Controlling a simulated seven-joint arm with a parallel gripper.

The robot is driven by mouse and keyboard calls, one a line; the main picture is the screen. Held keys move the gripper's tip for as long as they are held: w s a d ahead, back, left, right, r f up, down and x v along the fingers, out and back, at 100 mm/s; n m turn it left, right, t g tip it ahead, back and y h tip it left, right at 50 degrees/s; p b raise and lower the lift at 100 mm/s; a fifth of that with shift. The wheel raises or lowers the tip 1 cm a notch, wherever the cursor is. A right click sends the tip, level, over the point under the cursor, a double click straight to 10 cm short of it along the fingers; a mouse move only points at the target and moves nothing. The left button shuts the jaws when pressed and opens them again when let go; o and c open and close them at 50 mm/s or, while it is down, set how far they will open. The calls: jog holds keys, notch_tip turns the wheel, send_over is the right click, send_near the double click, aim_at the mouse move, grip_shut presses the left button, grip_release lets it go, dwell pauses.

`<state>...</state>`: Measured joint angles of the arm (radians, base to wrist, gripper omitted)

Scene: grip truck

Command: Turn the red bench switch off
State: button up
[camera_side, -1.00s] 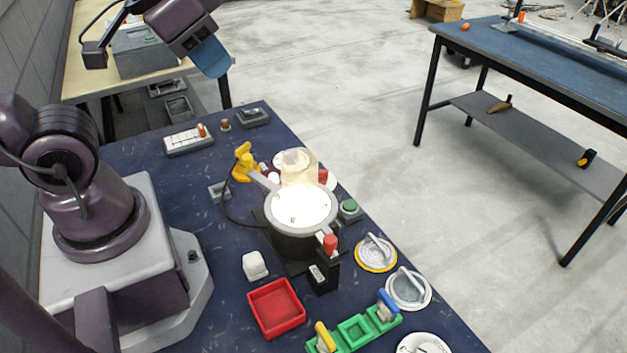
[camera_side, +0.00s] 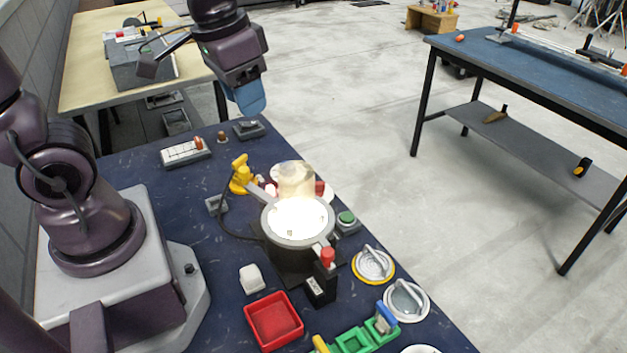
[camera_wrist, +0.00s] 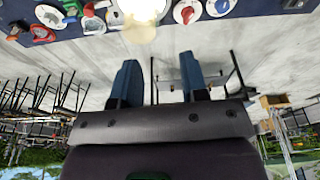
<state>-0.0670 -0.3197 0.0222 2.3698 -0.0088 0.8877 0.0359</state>
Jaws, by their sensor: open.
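A black box with a red knob (camera_side: 327,257) stands upright on the dark blue bench (camera_side: 215,290), in front of the glowing pot. A white strip (camera_side: 185,152) with an orange-red switch (camera_side: 199,143) lies on the bench's far left part. I cannot tell for sure which of these is the red bench switch, nor its on or off position. My gripper (camera_side: 250,98), with blue fingers, hangs in the air above the bench's far end, apart from both. In the wrist view my gripper (camera_wrist: 160,85) has its fingers apart with nothing between them.
The brightly glowing pot (camera_side: 298,240) stands mid-bench, with a yellow object (camera_side: 239,175) behind it. A red tray (camera_side: 274,322), white block (camera_side: 252,278), green button (camera_side: 346,219) and round dials (camera_side: 373,265) are nearby. A grey box (camera_side: 248,129) sits below my gripper.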

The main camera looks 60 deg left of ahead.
jog(key=w+a+f+m+g, duration=0.1)
jog(key=w+a+f+g, duration=0.15)
jog(key=w+f, duration=0.4)
jog(key=m, duration=0.6)
send_near(314, 182)
notch_tip(314, 182, down, 9)
jog(key=shift+s+f, duration=0.15)
jog(key=shift+f, duration=0.05)
grip_shut()
